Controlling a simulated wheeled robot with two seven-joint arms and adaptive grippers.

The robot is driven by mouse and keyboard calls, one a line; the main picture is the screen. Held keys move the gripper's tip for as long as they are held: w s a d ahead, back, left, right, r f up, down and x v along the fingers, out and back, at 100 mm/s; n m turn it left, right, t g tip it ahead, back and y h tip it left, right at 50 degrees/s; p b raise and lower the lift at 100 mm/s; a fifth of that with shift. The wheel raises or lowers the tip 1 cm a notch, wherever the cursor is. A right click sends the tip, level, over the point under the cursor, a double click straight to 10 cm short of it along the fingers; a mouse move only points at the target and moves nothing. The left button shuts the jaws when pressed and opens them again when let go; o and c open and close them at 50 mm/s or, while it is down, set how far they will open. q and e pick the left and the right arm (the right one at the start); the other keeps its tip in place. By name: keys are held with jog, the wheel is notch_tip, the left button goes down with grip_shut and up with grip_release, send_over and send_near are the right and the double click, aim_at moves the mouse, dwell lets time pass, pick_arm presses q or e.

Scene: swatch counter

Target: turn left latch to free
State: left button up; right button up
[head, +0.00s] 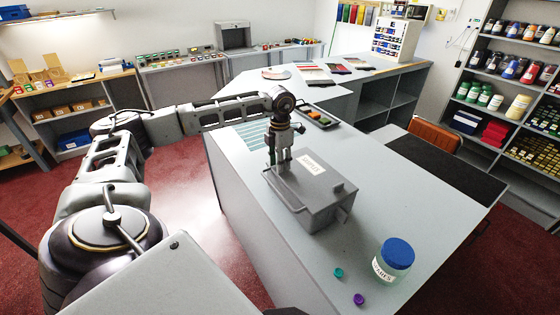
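A grey box (322,213) with a white label on its lid sits on the counter (425,190). A small raised block (338,187) shows on the lid's right part, and a handle bar sticks out at the box's left side. My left gripper (279,167) points down at the lid's back left corner, left of the label. Its fingers look close together, but I cannot tell whether they are open or shut, or touching anything. The left latch is not clearly seen; the gripper may cover it. My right gripper is not in view.
A jar (391,267) with a blue lid stands on the counter at front right. A teal cap (339,272) and a purple cap (359,299) lie near it. A dark tray (319,117) lies behind the box. A dark mat (447,167) lies to the right.

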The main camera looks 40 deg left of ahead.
pick_arm(q)
grip_shut()
jog(key=shift+n, duration=0.4)
jog(key=shift+d+f+n+b, duration=0.1)
jog(key=shift+n+b, duration=0.5)
jog(key=shift+n, duration=0.6)
jog(key=n+b, duration=0.1)
jog(key=n, duration=0.3)
jog(key=shift+d, duration=0.15)
jog(key=n, duration=0.5)
jog(key=shift+w+d+n, duration=0.15)
jog(key=shift+n, duration=0.25)
jog(key=shift+w+d+n, duration=0.1)
jog(key=shift+n, duration=2.4)
